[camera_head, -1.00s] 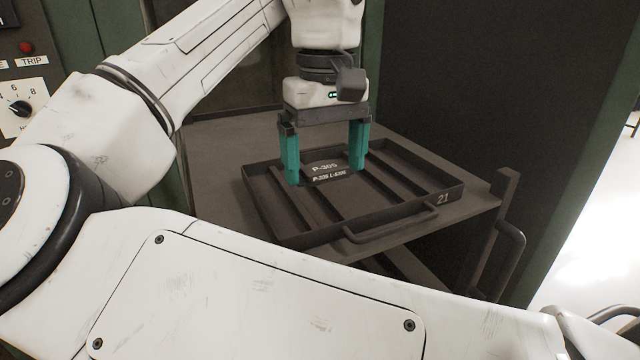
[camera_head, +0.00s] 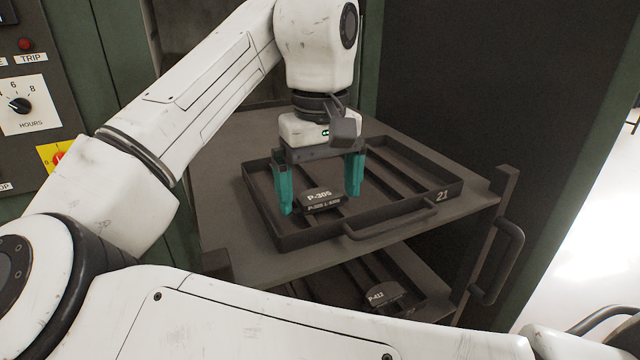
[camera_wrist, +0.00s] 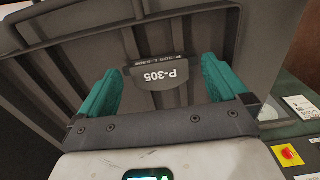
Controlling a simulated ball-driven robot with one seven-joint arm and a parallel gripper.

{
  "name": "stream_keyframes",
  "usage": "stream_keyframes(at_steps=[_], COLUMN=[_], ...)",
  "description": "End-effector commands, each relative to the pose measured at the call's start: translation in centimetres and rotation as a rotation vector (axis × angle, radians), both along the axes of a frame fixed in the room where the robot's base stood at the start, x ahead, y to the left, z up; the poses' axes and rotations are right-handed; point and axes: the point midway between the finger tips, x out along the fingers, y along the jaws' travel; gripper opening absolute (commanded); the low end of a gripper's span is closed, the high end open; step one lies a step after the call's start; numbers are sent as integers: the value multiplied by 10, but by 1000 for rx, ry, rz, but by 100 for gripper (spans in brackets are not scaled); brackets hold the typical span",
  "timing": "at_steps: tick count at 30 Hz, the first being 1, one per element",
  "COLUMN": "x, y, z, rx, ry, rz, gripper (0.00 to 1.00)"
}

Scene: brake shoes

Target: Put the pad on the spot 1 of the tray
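The pad (camera_head: 322,204) is a small dark block with white "P-305" lettering. It is in the dark tray (camera_head: 300,236), which has raised slats and the number 21 on its rim, left of the tray's middle near the front. My gripper (camera_head: 320,203) has two teal fingers, one on each side of the pad, with tips low in the tray. The wrist view shows the pad (camera_wrist: 160,76) between the fingers, with a clear gap at the right finger and a narrow one at the left. The gripper looks open. The pad's underside is hidden, and I see no spot number.
The tray stands on the upper shelf of a dark cart (camera_head: 225,150) with a handle (camera_head: 497,262) at right. A second pad marked P-412 (camera_head: 382,295) lies on the lower level. A control panel (camera_head: 22,105) stands at left. The tray's right slots look empty.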

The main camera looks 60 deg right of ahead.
Motion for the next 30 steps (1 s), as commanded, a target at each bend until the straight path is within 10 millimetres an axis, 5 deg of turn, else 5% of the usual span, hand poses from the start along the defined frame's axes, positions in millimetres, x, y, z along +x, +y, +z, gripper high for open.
stream_keyframes(at_steps=[8, 21, 30], x=[1, 1, 0], y=[0, 0, 0], z=[9, 92, 121], rx=[1, 1, 1], ry=[-3, -4, -1], rz=[2, 2, 0], gripper=[100, 100, 100])
